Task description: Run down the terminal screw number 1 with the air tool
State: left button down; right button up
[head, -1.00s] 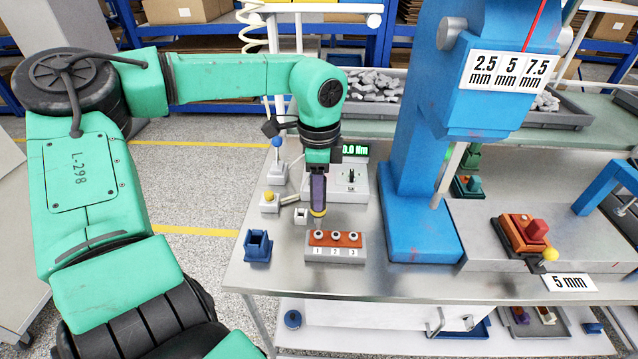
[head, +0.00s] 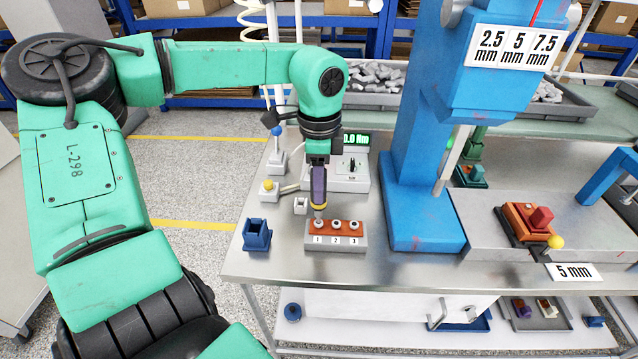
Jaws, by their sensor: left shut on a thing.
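The air tool (head: 318,188), dark purple with a yellow band, points down in my left gripper (head: 317,160), which is shut on it. Its tip is at the left end of the orange terminal block (head: 347,228), at terminal screw number 1 (head: 318,224). The tip hides part of the screw, and I cannot tell whether they touch. Screw number 2 (head: 336,224) and screw number 3 (head: 354,224) stand to the right. The block sits in a grey holder (head: 337,244) labelled 1, 2, 3. My right gripper is not in view.
A blue holder (head: 257,236) stands left of the block. Behind are a yellow button (head: 268,185), a blue-knobbed lever (head: 277,132) and a controller with a green display (head: 356,139). A blue press column (head: 420,180) rises to the right. The table front is clear.

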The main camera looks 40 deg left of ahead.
pick_arm(q)
jog(key=shift+s+f+b, duration=0.1)
jog(key=shift+f+b, duration=0.25)
jog(key=shift+b, duration=0.05)
dwell(1.1)
jog(key=shift+b, duration=0.5)
dwell(0.8)
notch_tip(320, 180, up, 7)
jog(key=p, duration=0.4)
jog(key=shift+r, duration=0.15)
